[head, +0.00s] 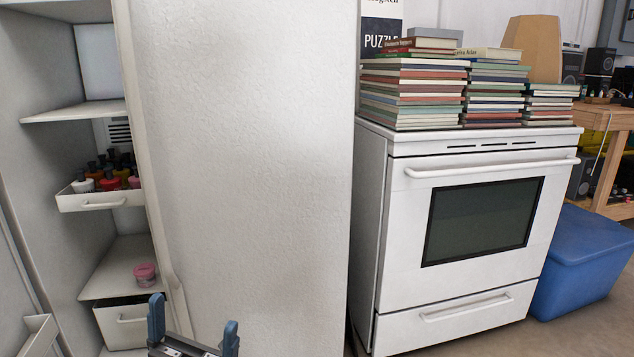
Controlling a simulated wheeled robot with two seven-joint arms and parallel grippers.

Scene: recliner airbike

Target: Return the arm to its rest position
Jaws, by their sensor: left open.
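My left gripper (193,325) shows at the bottom edge of the head view, left of centre. Its two blue-grey fingers point up and stand apart, with nothing between them. It is in front of the lower part of a white fridge-like cabinet (250,150), near the edge of its open shelf side. The rest of the left arm is below the picture. My right gripper is not in view.
The open shelves (75,115) at left hold a drawer of small bottles (105,200) and a pink jar (145,273). A white oven (470,230) with stacked books (413,95) stands at right. A blue bin (585,255) sits beside it. Floor shows at lower right.

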